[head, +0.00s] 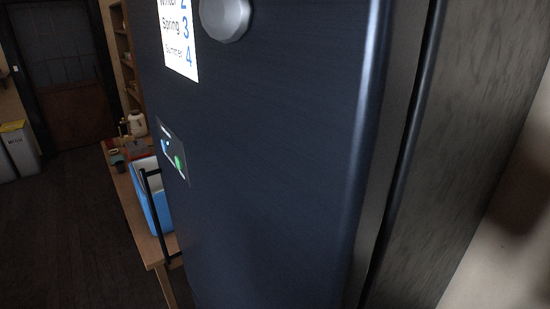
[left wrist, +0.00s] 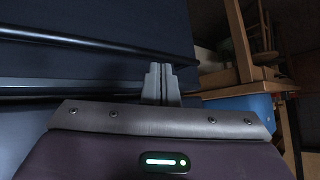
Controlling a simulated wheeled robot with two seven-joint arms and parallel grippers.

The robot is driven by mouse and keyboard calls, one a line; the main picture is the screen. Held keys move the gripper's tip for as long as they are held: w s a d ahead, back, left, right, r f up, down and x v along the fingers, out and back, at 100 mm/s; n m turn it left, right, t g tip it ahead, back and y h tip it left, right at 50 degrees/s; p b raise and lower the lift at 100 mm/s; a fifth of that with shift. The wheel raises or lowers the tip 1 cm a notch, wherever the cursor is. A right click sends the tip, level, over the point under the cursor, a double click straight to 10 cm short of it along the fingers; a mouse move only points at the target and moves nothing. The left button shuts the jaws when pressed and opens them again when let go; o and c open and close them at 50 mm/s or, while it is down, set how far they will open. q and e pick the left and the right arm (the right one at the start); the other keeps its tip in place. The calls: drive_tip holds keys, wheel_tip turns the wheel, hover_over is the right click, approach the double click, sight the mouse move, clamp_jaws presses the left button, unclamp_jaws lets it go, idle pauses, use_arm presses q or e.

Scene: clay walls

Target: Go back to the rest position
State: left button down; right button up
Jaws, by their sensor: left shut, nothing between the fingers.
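My left gripper (left wrist: 161,82) shows in the left wrist view, with its two grey fingers together and nothing between them. Its fingertips are close to a dark blue panel (left wrist: 90,16) crossed by a black bar (left wrist: 70,42); I cannot tell whether they touch. Neither gripper shows in the head view. My right gripper is in no view.
A large dark blue door (head: 275,150) fills the middle of the head view, very close. A black handle (head: 156,215) stands out at its left. Behind it are a wooden table (head: 128,200), a blue box (head: 162,205) and bins (head: 20,150). Dark floor (head: 70,230) at left is clear.

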use_arm(q)
drive_tip(key=s+d+f+n+g, duration=0.1)
drive_tip(key=s+f+g, duration=0.1)
drive_tip(key=s+f, duration=0.75)
drive_tip(key=s+d+f+g, duration=0.2)
drive_tip(key=s+f+g, duration=0.1)
drive_tip(key=s+f, duration=0.6)
drive_tip(key=s+f+n+g+y+b, duration=0.1)
drive_tip(key=s+f+g, duration=0.2)
drive_tip(key=s, duration=1.7)
wheel_tip(320, 180, down, 2)
drive_tip(key=shift+s+f, duration=0.15)
drive_tip(key=shift+f, duration=0.05)
